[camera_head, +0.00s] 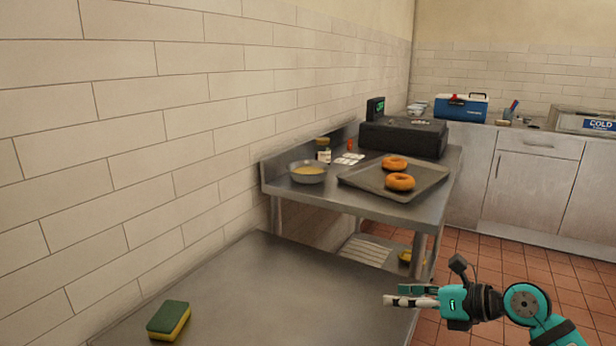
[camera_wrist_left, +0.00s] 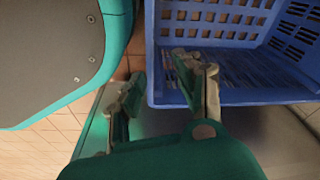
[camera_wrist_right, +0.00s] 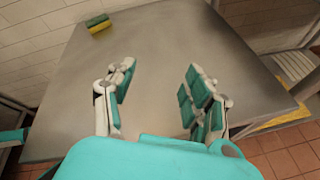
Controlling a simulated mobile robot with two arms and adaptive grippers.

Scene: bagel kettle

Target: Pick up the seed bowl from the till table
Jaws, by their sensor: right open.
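The seed bowl (camera_head: 308,178), a grey metal bowl with yellowish contents, stands upright on the left part of the steel till table (camera_head: 385,210) in the head view. My right gripper (camera_head: 390,300) is in the lower right of that view, over the right edge of the nearer steel table and well apart from the bowl. The right wrist view shows its fingers (camera_wrist_right: 160,92) spread and empty. My left gripper (camera_wrist_left: 165,85) shows only in the left wrist view, its fingers apart beside a blue crate (camera_wrist_left: 225,97). The wrist views do not show the bowl.
A dark tray (camera_head: 350,182) with two bagels (camera_head: 400,182) lies right of the bowl. Jars (camera_head: 323,152) and the black till (camera_head: 400,137) stand behind. The nearer table (camera_head: 270,290) is mostly bare, with a sponge (camera_head: 169,320) at left. A tiled wall runs along the left.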

